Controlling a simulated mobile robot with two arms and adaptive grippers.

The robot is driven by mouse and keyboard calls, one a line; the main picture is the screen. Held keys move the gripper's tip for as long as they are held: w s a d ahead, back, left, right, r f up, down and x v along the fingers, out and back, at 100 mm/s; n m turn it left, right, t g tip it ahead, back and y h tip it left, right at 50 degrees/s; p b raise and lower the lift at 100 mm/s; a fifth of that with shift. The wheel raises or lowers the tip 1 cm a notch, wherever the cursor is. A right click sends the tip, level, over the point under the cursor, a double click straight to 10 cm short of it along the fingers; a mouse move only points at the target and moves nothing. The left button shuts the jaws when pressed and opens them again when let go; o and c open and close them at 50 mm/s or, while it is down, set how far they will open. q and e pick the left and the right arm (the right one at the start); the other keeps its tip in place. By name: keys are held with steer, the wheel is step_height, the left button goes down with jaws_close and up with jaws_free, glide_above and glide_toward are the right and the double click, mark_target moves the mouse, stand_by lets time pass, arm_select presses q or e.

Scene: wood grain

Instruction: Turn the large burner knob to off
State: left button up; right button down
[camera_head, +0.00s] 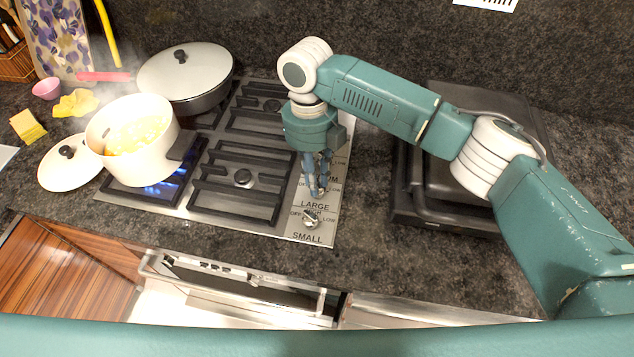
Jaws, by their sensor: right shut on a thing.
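The cooktop (208,210) has its control strip on the right side, with labels reading LARGE and SMALL. My right gripper (317,190) points down over the strip just above the LARGE label. It is shut on the large burner knob, which is mostly hidden by the fingers. The small knob (311,218) stands clear in front, above the SMALL label. A blue flame (165,187) burns under the white pot (150,140) at the front left. My left gripper is not in view.
A lidded pan (186,75) sits on the back left burner. A pot lid (68,167) lies left of the steaming pot. A dark closed appliance (440,210) stands right of the cooktop, under my right arm. A dishwasher door (235,285) is open below the counter.

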steer(key=n, duration=0.3)
steer(key=s+n, duration=0.1)
steer(key=shift+d+f+n+h, duration=0.1)
steer(key=shift+f+n+h, duration=0.2)
steer(key=shift+h, duration=0.1)
steer(key=c, duration=1.8)
jaws_free()
steer(key=shift+n, duration=0.3)
steer(key=shift+s+d+r, duration=0.1)
steer(key=shift+r+p, duration=0.1)
steer(key=shift+p, duration=0.2)
steer(key=shift+r, duration=0.3)
steer(key=r+p, duration=0.6)
steer(key=shift+w+r, duration=0.25)
steer(key=shift+r, duration=0.1)
